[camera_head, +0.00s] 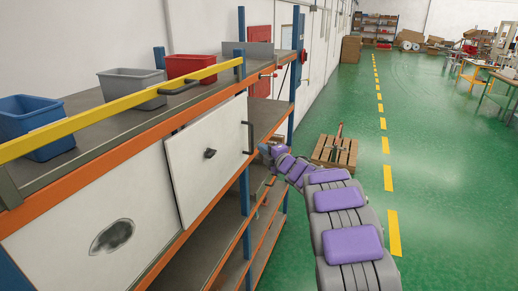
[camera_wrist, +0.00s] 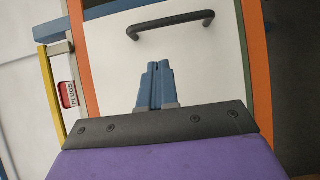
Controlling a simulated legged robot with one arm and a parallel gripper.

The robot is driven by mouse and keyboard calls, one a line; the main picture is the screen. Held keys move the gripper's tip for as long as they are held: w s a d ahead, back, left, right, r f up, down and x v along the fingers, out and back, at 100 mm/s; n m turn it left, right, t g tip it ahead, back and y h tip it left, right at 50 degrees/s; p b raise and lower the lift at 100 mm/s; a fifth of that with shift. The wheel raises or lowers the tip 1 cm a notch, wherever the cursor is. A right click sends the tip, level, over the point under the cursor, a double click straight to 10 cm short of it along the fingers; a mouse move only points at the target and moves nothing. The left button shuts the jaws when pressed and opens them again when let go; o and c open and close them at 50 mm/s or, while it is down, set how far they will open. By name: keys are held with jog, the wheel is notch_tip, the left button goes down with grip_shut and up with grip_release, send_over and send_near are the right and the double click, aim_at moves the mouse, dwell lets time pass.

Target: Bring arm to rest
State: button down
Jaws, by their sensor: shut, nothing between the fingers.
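My arm (camera_head: 342,215), grey with purple pads, reaches forward along the right side of the shelving in the head view. My gripper (camera_head: 267,149) is at its far end, small, beside the shelving's front. In the wrist view, my gripper (camera_wrist: 157,68) shows two blue fingers pressed together with nothing between them. The fingers point at a white panel, below a dark bar handle (camera_wrist: 170,25) in the picture and apart from it.
A shelving unit (camera_head: 110,143) with a yellow rail holds blue (camera_head: 38,125), grey (camera_head: 132,85) and red (camera_head: 190,66) bins. Its white door (camera_head: 200,155) stands close to my arm. A wooden pallet (camera_head: 335,153) lies on the floor. The green aisle to the right is open.

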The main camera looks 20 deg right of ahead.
jog(key=s+d+f+m+g+h+b, duration=0.1)
jog(key=s+d+m+g+h+b, duration=0.1)
jog(key=s+d+m+h+b, duration=0.25)
jog(key=s+d+f+m+g+h+b, duration=0.1)
jog(key=s+f+m+h+b, duration=0.1)
jog(key=s+m+h, duration=0.45)
jog(key=s+a+f+m+g+y+b, duration=0.1)
jog(key=s+f+m+g+b, duration=0.2)
jog(key=s, duration=0.6)
jog(key=s+a+f+m+g+b, duration=0.1)
jog(key=s+a+f+m+g, duration=0.15)
jog(key=s+f, duration=0.45)
jog(key=s+a+f+m+g+y+b, duration=0.1)
jog(key=s+a+f+g+b, duration=0.1)
jog(key=s, duration=1)
jog(key=s+a+f+m+g+y+b, duration=0.2)
jog(key=s+a+f+g, duration=0.3)
jog(key=s, duration=0.8)
jog(key=s+a+f+m+g+y+b, duration=0.1)
jog(key=s+a+f, duration=0.4)
jog(key=s, duration=0.8)
jog(key=a+m+g+b, duration=0.1)
jog(key=a+g, duration=0.1)
jog(key=shift+s+a+b, duration=0.2)
jog(key=shift+a+b, duration=0.1)
jog(key=shift+b, duration=0.1)
jog(key=shift+g, duration=0.25)
jog(key=shift+a, duration=0.1)
